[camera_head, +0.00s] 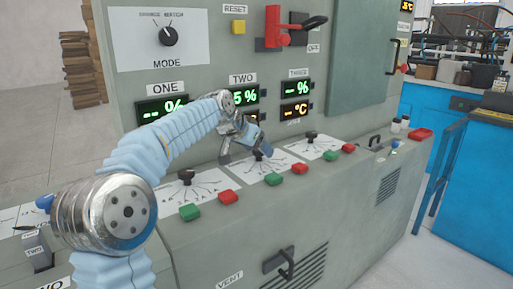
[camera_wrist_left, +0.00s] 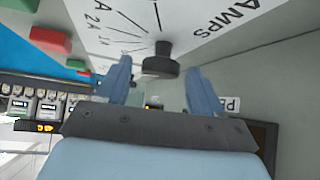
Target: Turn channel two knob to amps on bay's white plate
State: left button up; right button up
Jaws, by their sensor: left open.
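The middle white plate (camera_head: 240,172) on the sloped ledge lies under the TWO display. Its dark knob (camera_head: 258,155) is partly hidden by my left gripper (camera_head: 246,151). In the left wrist view the black knob (camera_wrist_left: 160,61) stands on a white plate (camera_wrist_left: 105,12) with printed scale lines, "AMPS" and "2A". My left gripper's two blue fingers (camera_wrist_left: 159,72) are apart, one on each side of the knob, with gaps visible between them and it. Which way the knob points is not clear. My right gripper is not in view.
Similar plates with knobs stand to the left (camera_head: 186,177) and right (camera_head: 311,136). Green (camera_head: 273,179) and red (camera_head: 300,168) buttons line the ledge's front. The MODE knob (camera_head: 168,37) and a red lever (camera_head: 273,25) are on the upright panel above.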

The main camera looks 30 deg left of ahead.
pick_arm(q)
jog(key=v, duration=1.4)
jog(key=shift+w+a+f, duration=0.1)
